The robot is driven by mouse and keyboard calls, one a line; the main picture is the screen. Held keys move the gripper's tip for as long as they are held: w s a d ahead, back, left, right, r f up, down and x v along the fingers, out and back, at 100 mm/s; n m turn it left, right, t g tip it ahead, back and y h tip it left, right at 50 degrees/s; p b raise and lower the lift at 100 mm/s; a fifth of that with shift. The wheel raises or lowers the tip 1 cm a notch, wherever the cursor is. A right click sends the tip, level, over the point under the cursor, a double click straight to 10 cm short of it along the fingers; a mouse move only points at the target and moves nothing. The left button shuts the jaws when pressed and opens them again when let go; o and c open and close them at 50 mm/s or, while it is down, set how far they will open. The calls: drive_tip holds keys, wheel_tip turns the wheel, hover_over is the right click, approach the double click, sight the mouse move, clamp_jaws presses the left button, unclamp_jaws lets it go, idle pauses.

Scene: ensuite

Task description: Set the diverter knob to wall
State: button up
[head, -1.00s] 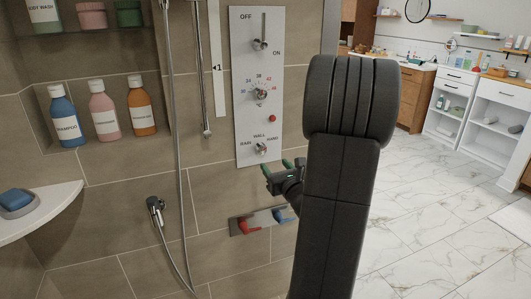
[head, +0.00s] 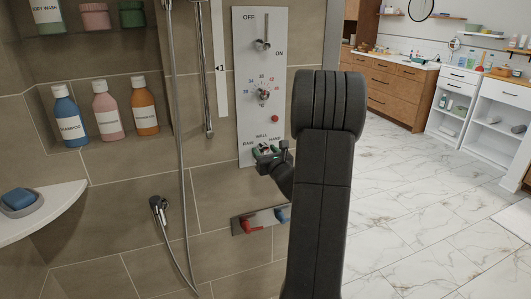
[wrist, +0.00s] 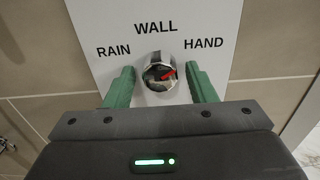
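The diverter knob (wrist: 157,77) is a round metallic knob low on the white control panel (head: 246,118), with the labels RAIN, WALL and HAND around it. In the wrist view its red mark points right and slightly up, toward the HAND side rather than straight up at WALL. My gripper (wrist: 159,70) is open, with one green finger on each side of the knob. Gaps show between fingers and knob, so I see no contact. In the head view my gripper (head: 268,153) is at the panel's lower end and mostly hides the knob.
Above on the panel are an ON/OFF lever (head: 262,45), a temperature dial (head: 262,95) and a red button (head: 275,118). Below is a fixture with red and blue handles (head: 258,220). A hose (head: 183,170) hangs left. Shampoo bottles (head: 70,115) stand in a niche.

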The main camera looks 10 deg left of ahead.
drive_tip(key=c, duration=0.8)
drive_tip(key=shift+f+b, duration=0.15)
drive_tip(key=shift+b, duration=0.4)
drive_tip(key=n+b, duration=0.9)
drive_tip(key=b, duration=0.6)
drive_tip(key=shift+f+n, duration=0.1)
drive_tip(key=shift+n, duration=0.2)
drive_tip(key=shift+r+n+b, duration=0.2)
drive_tip(key=shift+n+b, duration=0.9)
drive_tip(key=shift+b, duration=0.15)
